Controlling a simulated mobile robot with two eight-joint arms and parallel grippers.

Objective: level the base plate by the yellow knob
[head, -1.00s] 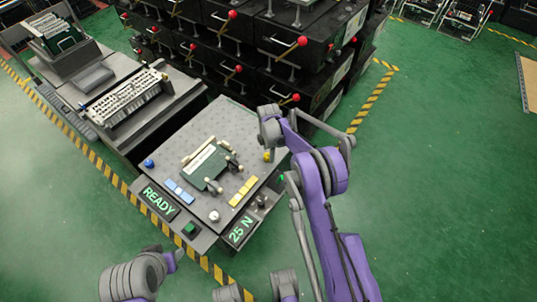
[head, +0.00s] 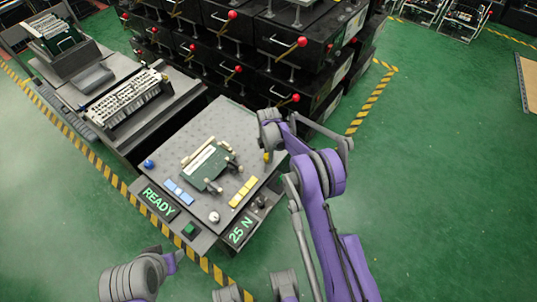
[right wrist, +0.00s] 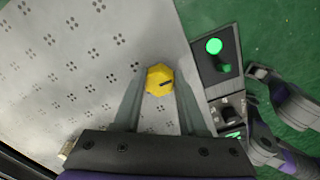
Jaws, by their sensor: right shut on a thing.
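The yellow knob (head: 266,157) is at the right edge of the grey perforated base plate (head: 228,112) in the head view. In the right wrist view the knob (right wrist: 159,79) is a faceted yellow head with a dark mark, between the two fingers. My right gripper (right wrist: 160,92) is shut on the knob from above. In the head view my right gripper (head: 267,150) stands at the knob, its fingers small and partly hidden. The plate's tilt cannot be told.
A green board in a clamp fixture (head: 206,165) sits on the plate, with blue blocks (head: 179,191) and yellow blocks (head: 243,191) nearby. A front panel reads READY (head: 159,201) and 25 N (head: 240,231). Black crates with red-knobbed levers (head: 285,60) are stacked behind.

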